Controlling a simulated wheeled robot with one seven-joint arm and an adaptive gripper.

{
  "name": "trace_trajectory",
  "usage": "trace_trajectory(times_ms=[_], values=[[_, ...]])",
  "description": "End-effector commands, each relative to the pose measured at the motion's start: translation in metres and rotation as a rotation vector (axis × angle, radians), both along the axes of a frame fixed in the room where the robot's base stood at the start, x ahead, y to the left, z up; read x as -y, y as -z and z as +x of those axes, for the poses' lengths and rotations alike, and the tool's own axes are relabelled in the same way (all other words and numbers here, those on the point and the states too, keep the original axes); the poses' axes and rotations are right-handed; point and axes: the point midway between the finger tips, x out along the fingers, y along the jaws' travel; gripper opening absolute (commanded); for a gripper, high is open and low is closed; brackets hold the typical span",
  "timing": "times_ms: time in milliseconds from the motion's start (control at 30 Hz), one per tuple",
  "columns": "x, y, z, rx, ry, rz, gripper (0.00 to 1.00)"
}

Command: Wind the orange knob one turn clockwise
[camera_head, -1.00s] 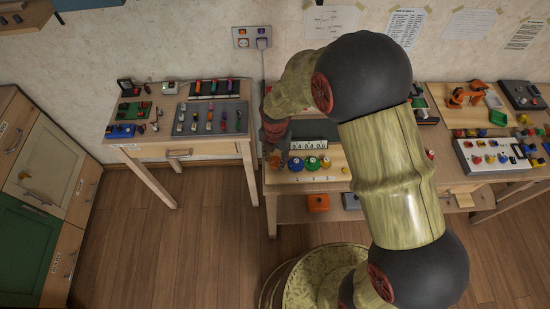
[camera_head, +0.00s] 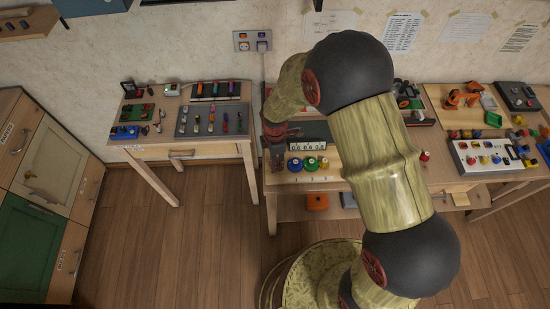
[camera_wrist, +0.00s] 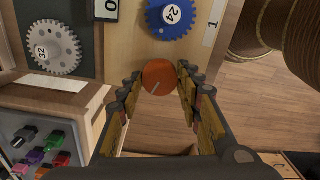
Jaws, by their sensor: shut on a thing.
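The orange knob (camera_wrist: 159,77) is round with a pale line on its face, in the upper middle of the wrist view. My gripper (camera_wrist: 160,86) has one finger on each side of it and is shut on it. In the head view my gripper (camera_head: 279,150) is at the left end of the middle bench, partly hidden by my arm. The knob cannot be made out there.
A blue gear (camera_wrist: 170,16) marked 24 lies just beyond the knob, and a grey gear (camera_wrist: 53,48) marked 32 is to the left. A tray of coloured pieces (camera_wrist: 40,140) is at lower left. Another bench (camera_head: 135,150) stands left, across a narrow gap.

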Motion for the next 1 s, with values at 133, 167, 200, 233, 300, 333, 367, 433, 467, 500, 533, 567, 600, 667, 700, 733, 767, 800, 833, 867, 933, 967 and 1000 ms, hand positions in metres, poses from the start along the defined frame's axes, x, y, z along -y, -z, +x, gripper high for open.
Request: trace_trajectory(times_ms=[133,167,200,233,300,333,367,433,467,500,533,567,600,667,700,733,767,800,833,867,933,967,1000], values=[[-0.0003,-0.0016,0.0008,0.002,0.139,0.000,0.10],[-0.0003,-0.0016,0.0008,0.002,0.167,0.000,0.10],[-0.0003,-0.0016,0.0008,0.002,0.206,0.000,0.10],[-0.0003,-0.0016,0.0008,0.002,0.234,0.000,0.10],[-0.0002,-0.0015,0.0007,0.002,0.301,0.000,0.10],[-0.0002,-0.0014,0.0006,0.002,0.329,0.000,0.10],[-0.0002,-0.0013,0.0006,0.001,0.357,0.000,0.10],[-0.0002,-0.0012,0.0004,0.001,0.424,0.000,0.10],[-0.0002,-0.0011,0.0003,0.001,0.452,0.000,0.10],[-0.0002,-0.0011,0.0003,0.001,0.491,0.000,0.10],[-0.0002,-0.0011,0.0003,0.001,0.519,0.000,0.10],[-0.0002,-0.0010,0.0003,0.001,0.547,0.000,0.10],[-0.0002,-0.0010,0.0003,0.001,0.585,0.000,0.10],[-0.0002,-0.0010,0.0003,0.001,0.642,0.000,0.10],[-0.0002,-0.0011,0.0004,0.001,0.680,0.001,0.10],[-0.0002,-0.0011,0.0004,0.001,0.709,0.001,0.10],[-0.0002,-0.0011,0.0005,0.002,0.737,0.001,0.10],[-0.0002,-0.0012,0.0006,0.002,0.775,0.001,0.10],[-0.0002,-0.0012,0.0006,0.002,0.804,0.001,0.10],[-0.0003,-0.0012,0.0007,0.002,0.832,0.001,0.10],[-0.0003,-0.0013,0.0008,0.002,0.899,0.001,0.10],[-0.0003,-0.0012,0.0008,0.002,0.927,0.001,0.10],[-0.0003,-0.0013,0.0008,0.002,0.965,0.001,0.10]])
